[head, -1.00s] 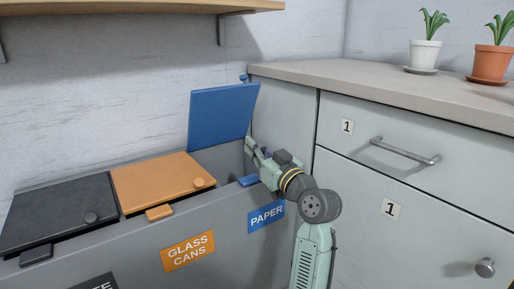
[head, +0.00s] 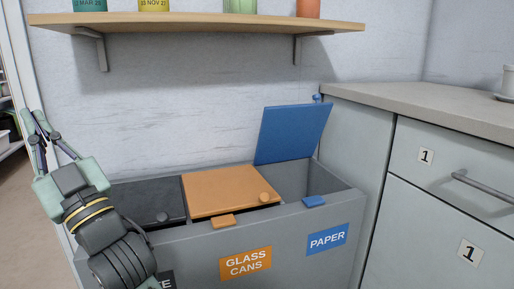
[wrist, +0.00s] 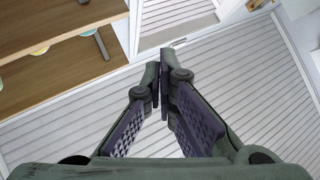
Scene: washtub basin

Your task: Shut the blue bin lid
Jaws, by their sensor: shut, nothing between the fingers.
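The blue lid (head: 293,134) stands open, tilted up toward the wall, over the right compartment of the grey bin (head: 290,232). The compartment under it shows open, with a blue tab (head: 314,202) on its front edge and a blue PAPER label (head: 327,239) below. A blue knob shows at the lid's top right corner. My gripper (head: 33,118) is at the far left of the head view, raised and well apart from the blue lid. In the wrist view its fingertips (wrist: 160,88) meet with nothing between them. The blue lid is not in the wrist view.
The orange lid (head: 226,190) and black lid (head: 148,202) lie closed, the black one partly hidden by my arm. A wooden shelf (head: 200,23) with several pots hangs above. A grey drawer cabinet (head: 430,190) stands at the right of the bin.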

